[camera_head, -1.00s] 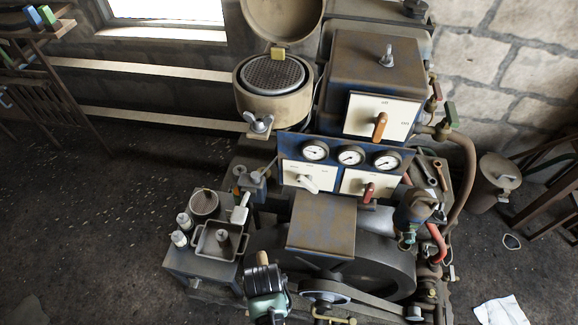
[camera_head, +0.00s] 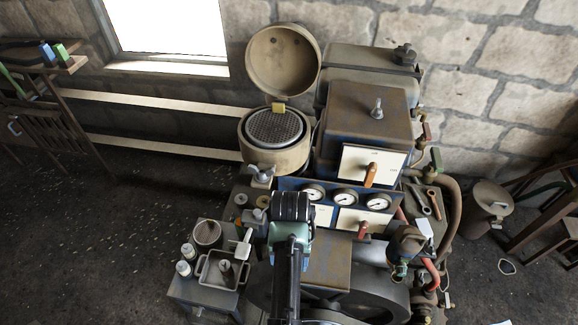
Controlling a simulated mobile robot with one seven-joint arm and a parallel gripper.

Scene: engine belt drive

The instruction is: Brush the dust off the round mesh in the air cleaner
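The air cleaner is a tan round drum (camera_head: 262,158) at the back of the machine. Its round lid (camera_head: 283,60) stands open behind it, with a yellowish latch at its lower edge. The round mesh (camera_head: 274,127) lies uncovered in the drum's top; I cannot make out how much dust is on it. My gripper (camera_head: 291,204) is in front of and below the drum, apart from it, overlapping the left of the gauge panel in the picture. I see it from behind, so its fingertips and anything between them are hidden. I cannot identify a brush for certain.
A gauge panel (camera_head: 332,198) and a blue-brown housing (camera_head: 365,115) stand right of the drum. At the lower left, a side table holds a square pan (camera_head: 219,270), a round tin (camera_head: 207,233) and small bottles (camera_head: 187,252). A wing nut (camera_head: 261,174) sticks out at the drum's front.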

